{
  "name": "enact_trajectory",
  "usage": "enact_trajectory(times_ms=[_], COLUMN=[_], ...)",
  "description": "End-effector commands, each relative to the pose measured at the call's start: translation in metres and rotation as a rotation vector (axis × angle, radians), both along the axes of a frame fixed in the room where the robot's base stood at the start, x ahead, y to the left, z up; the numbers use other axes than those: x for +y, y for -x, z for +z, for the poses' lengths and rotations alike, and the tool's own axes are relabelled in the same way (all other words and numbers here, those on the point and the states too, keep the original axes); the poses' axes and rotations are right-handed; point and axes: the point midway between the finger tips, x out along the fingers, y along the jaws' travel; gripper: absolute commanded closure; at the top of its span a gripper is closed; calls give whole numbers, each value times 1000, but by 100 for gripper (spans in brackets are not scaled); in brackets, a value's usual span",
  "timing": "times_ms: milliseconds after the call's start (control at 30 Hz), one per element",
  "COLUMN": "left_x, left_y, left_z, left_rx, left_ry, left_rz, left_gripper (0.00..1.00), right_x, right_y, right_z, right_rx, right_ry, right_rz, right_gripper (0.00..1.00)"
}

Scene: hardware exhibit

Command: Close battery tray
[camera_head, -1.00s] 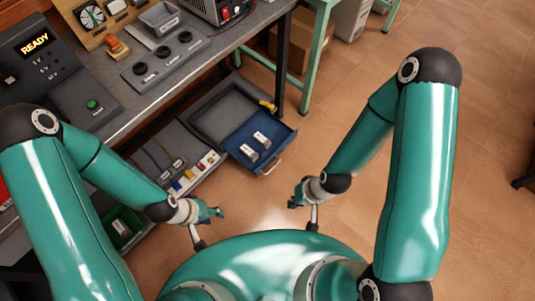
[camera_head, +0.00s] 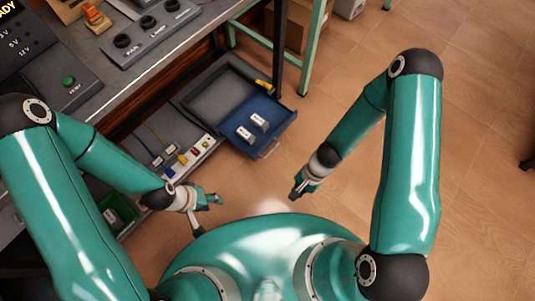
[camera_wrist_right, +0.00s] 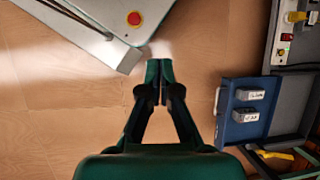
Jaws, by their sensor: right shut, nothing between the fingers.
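The blue battery tray (camera_head: 272,117) is pulled out from the low unit under the workbench. It holds two small grey-and-white batteries (camera_head: 245,134), and a handle (camera_head: 269,149) is on its front. The right wrist view also shows the tray (camera_wrist_right: 228,124), right of the fingers, with its handle (camera_wrist_right: 217,101) facing them. My right gripper (camera_head: 295,195) is below and right of the tray, apart from it. In the wrist view its fingertips (camera_wrist_right: 160,66) are together and empty. My left gripper (camera_head: 216,199) is below and left of the tray, touching nothing visible; its finger gap is unclear.
The workbench (camera_head: 150,70) with dials and a green button stands above the tray at the left. A low panel with coloured connectors (camera_head: 183,160) adjoins the tray's left side. A green table leg (camera_head: 312,60) stands beyond the tray. The wooden floor (camera_head: 470,130) at the right is clear.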

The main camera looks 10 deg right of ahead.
Motion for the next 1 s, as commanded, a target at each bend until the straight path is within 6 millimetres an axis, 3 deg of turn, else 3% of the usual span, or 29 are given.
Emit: enact_trajectory(times_ms=[33, 133, 233, 433, 533, 700, 1000], left_x=[0, 0, 0, 0, 0, 0, 0], left_y=[0, 0, 0, 0, 0, 0, 0], left_z=[-31, -59, -86, -129, -142, -151, -164], left_rx=[0, 0, 0, 0, 0, 0, 0], left_ry=[0, 0, 0, 0, 0, 0, 0], left_rz=[0, 0, 0, 0, 0, 0, 0], left_gripper=[60, 60, 60, 60, 60, 60, 60], right_x=[6, 19, 27, 6, -15, -39, -29], right_y=[-6, -27, -65, -150, -180, -206, -226], right_z=[-41, -82, -123, -193, -216, -234, -258], right_rx=[63, 160, 205, 170, 123, 68, 58], right_ry=[-28, -105, -197, -359, -409, -446, -451], right_rz=[-132, -397, -676, -1174, -1348, -1508, -1533], right_gripper=[100, 100, 100, 100, 100, 100, 100])
